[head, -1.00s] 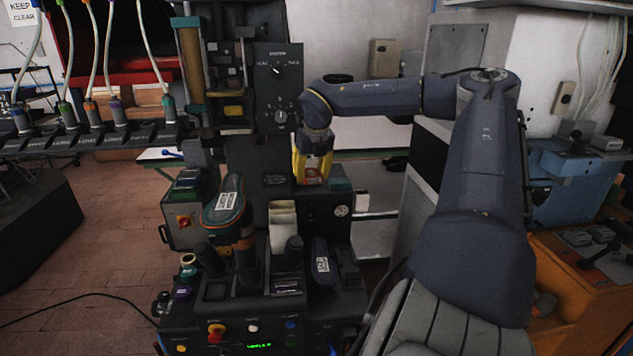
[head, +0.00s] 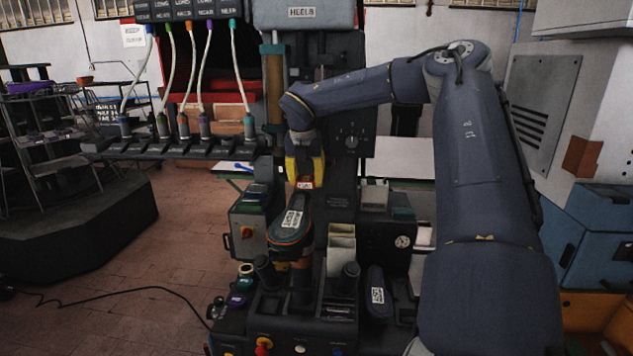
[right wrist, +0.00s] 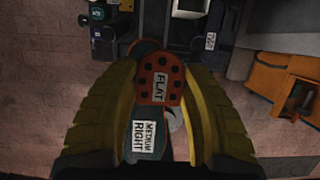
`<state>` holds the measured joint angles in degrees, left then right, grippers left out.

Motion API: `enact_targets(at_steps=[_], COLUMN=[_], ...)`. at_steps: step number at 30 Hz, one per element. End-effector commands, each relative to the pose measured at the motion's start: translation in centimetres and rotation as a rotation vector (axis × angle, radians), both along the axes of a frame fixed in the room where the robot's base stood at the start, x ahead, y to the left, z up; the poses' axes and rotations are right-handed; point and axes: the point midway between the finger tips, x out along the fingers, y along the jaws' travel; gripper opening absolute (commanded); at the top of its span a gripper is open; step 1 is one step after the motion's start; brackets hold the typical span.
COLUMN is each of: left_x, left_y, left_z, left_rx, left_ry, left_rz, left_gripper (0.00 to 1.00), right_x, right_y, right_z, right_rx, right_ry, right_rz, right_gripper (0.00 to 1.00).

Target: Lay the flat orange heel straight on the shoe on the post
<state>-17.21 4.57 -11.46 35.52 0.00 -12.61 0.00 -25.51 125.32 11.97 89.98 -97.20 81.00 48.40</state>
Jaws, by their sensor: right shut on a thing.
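My right gripper (head: 305,178) points down and is shut on the flat orange heel (head: 306,185). In the right wrist view, the heel (right wrist: 160,86), marked FLAT and dotted with dark holes, sits between the two yellow fingers. The shoe (head: 290,228), dark teal with an orange edge, lies sole up on the post (head: 301,283), just below the heel in the head view. The shoe's MEDIUM RIGHT label shows in the right wrist view (right wrist: 144,141). There the heel overlaps the shoe and reaches past its right side. They look apart in height. My left gripper is not in view.
Dark knobs (head: 267,270) flank the post. A cream-coloured open bin (head: 342,238) and another labelled shoe (head: 376,295) stand to the right. The machine's dark column with a dial (head: 352,142) rises behind the gripper. A rack of hoses (head: 180,147) is at the left.

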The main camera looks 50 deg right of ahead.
Motion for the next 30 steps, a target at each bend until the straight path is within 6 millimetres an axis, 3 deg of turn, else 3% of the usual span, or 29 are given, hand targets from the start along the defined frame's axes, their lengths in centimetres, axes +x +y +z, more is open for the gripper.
enact_targets(at_steps=[6, 14, 30], left_x=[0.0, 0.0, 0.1], left_y=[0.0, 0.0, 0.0], left_z=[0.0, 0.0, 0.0], left_rx=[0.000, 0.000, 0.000], left_ry=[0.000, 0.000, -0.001], left_rz=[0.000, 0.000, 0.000], left_gripper=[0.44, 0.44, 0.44], right_x=[1.0, 1.4, 1.1], right_y=[0.1, 0.0, 0.1], right_z=[1.3, 1.5, -1.9], right_rx=[-0.008, -0.014, -0.008], right_ry=[-0.014, -0.023, -0.012], right_rz=[-0.002, 0.002, -0.003], right_gripper=[0.17, 0.17, 0.17])
